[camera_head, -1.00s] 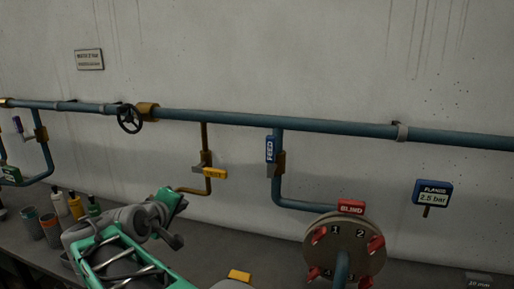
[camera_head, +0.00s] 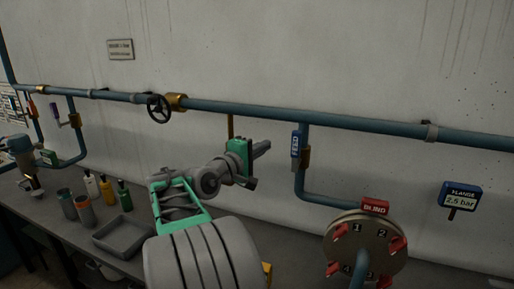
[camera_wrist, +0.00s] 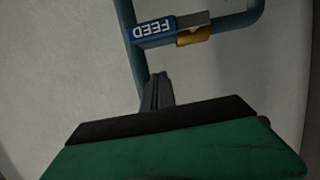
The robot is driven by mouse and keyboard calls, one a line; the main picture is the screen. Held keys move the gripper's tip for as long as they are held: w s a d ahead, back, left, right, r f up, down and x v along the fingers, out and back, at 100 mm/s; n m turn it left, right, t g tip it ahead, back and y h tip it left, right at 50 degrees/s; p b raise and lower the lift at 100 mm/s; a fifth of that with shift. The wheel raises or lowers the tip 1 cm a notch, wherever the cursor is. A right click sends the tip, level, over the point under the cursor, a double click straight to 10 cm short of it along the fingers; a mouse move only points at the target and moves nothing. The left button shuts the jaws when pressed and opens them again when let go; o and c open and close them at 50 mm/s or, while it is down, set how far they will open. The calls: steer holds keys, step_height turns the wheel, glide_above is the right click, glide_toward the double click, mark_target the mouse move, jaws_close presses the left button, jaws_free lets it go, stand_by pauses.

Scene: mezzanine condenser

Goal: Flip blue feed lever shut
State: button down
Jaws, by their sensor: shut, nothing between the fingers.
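The blue feed lever (camera_head: 295,146), marked FEED, stands upright along the vertical pipe below the main teal pipe, at a brass valve body (camera_head: 306,157). In the wrist view the lever (camera_wrist: 153,31) and the brass body (camera_wrist: 194,36) show beyond my fingers, at the top. My gripper (camera_head: 263,148) is shut and empty, just left of the lever in the head view, with a gap in the picture. In the wrist view its closed fingertips (camera_wrist: 157,82) point toward the teal pipe and lever. I cannot tell the exact depth gap.
A flange disc (camera_head: 365,245) with red clamps and a red BLIND tag (camera_head: 375,206) stands at lower right. A gauge sign (camera_head: 461,198) reads 2.5 bar. A black handwheel (camera_head: 159,108) sits on the main pipe (camera_head: 250,112). A grey tray (camera_head: 118,236) and several bottles are at left.

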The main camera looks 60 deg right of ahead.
mark_target(296, 153)
steer(key=s+d+p, duration=0.2)
steer(key=s+d, duration=0.2)
steer(key=shift+d, duration=0.15)
